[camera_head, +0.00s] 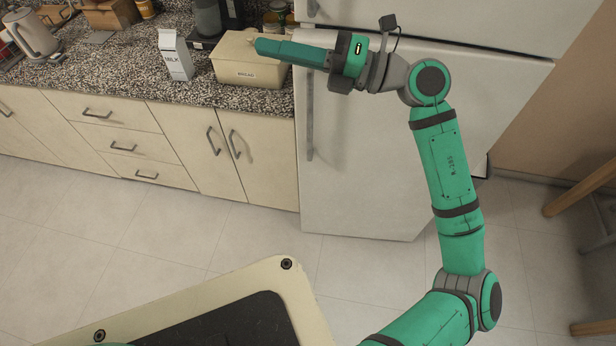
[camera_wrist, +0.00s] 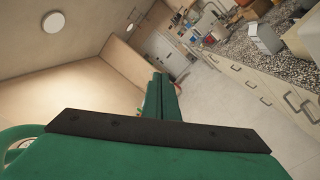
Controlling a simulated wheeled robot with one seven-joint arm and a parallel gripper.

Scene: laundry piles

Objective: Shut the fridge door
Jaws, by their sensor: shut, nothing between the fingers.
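The white fridge (camera_head: 350,190) stands right of the counter, with an upper door (camera_head: 480,22) and a larger lower door (camera_head: 375,150). The lower door has a vertical handle (camera_head: 310,115) near its left edge. It looks flush or nearly flush with the fridge front; my arm crosses it, so I cannot tell whether a small gap is left. My gripper (camera_head: 258,46) is shut and empty, pointing left past the fridge's left edge, in front of the bread box in the picture. Its fingers also show in the wrist view (camera_wrist: 160,88). The fridge is not clearly visible there.
The speckled counter (camera_head: 120,80) holds a milk carton (camera_head: 175,58), a bread box (camera_head: 245,68) and a kettle (camera_head: 35,35). Cabinets (camera_head: 200,150) run below it. Wooden furniture legs (camera_head: 580,190) stand at the right. The tiled floor (camera_head: 180,225) before the cabinets is clear.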

